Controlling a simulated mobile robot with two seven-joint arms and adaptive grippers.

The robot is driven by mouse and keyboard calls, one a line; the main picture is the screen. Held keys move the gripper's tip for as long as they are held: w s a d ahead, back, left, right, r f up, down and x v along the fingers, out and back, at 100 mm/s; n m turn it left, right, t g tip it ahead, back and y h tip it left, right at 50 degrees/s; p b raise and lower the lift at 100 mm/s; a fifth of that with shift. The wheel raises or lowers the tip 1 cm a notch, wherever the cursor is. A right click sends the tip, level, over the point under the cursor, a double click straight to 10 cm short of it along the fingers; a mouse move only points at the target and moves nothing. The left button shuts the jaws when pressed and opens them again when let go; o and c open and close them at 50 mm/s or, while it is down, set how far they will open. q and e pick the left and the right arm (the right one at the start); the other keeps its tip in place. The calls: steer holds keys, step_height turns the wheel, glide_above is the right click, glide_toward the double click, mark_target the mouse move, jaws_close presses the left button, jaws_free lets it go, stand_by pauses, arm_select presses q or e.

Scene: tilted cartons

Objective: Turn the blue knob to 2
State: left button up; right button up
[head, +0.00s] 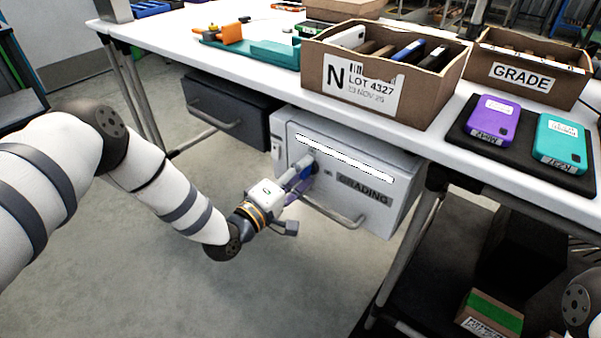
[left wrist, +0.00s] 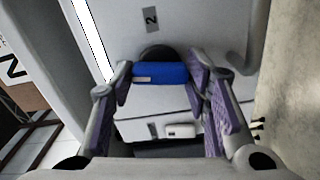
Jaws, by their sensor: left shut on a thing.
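The blue knob (left wrist: 160,71) is a bar-shaped handle on a dark round base, on the pale front of the GRADING drawer unit (head: 290,133). In the left wrist view the bar lies level, with a pale mark near its left end. A grey label with a sideways 2 (left wrist: 150,19) sits above it, off the bar's line. My left gripper (head: 305,172) is at the drawer front, its purple-padded fingers shut on the two ends of the bar. In the head view the gripper mostly hides the knob. My right gripper is out of view.
A drawer handle (head: 338,214) sticks out below the gripper. A dark drawer (head: 232,108) hangs to the left under the white table (head: 180,45). Cartons, including the LOT 4327 box (head: 425,100), stand on top.

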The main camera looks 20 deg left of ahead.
arm_select(q)
steer(key=m, duration=0.3)
steer(key=shift+r+m, duration=0.1)
steer(key=shift+m, duration=0.3)
steer(key=m+p, duration=0.1)
steer(key=m, duration=0.3)
steer(key=shift+m, duration=0.3)
steer(key=m+p, duration=0.1)
steer(key=m, duration=0.3)
steer(key=shift+m, duration=1.7)
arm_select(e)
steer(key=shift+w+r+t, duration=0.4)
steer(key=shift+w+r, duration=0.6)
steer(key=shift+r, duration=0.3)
arm_select(q)
steer(key=shift+p, duration=0.3)
steer(key=o, duration=1.2)
steer(key=shift+c, duration=0.2)
